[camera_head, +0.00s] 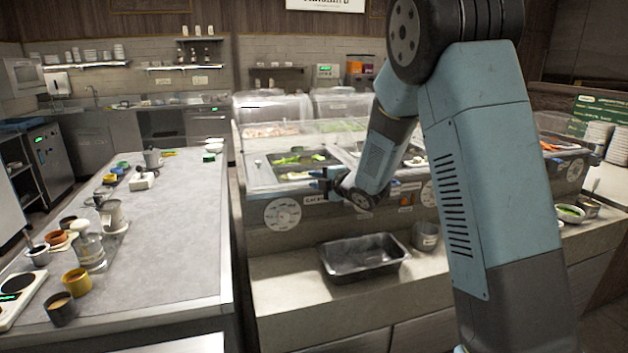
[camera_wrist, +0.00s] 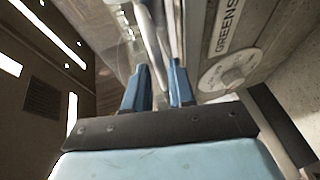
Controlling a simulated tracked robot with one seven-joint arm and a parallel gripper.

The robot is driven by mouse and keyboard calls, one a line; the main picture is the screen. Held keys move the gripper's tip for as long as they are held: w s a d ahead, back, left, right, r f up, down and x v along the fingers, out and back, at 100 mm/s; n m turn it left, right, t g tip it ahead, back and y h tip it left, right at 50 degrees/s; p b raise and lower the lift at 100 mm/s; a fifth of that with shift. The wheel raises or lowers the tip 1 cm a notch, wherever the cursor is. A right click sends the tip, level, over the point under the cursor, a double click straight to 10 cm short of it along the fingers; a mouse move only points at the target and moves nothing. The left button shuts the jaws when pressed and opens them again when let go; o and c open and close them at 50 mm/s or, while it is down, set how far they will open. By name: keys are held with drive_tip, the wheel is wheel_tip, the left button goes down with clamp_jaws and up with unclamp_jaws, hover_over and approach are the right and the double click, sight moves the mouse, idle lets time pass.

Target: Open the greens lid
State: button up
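My gripper (camera_head: 322,179) is at the front edge of the counter's food wells in the head view, low beside a well with green leaves (camera_head: 290,159). In the wrist view my gripper (camera_wrist: 160,78) has its two blue fingers apart. A pale bar (camera_wrist: 147,30) runs between and beyond them; I cannot tell whether they touch it. A GREENS label (camera_wrist: 228,25) is on the front panel just right of the fingers, with a round dial below it. Clear, lid-like surfaces show left of the bar, but the lid's outline is hard to make out.
A black tray (camera_head: 362,258) and a metal pot (camera_head: 425,236) stand on the ledge below the wells. Clear covers (camera_head: 272,107) rise behind. A grey table (camera_head: 165,225) with cups and jars is at the left. My arm hides part of the right-hand wells.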

drive_tip(key=shift+x, duration=0.9)
drive_tip(key=shift+c, duration=0.5)
clamp_jaws()
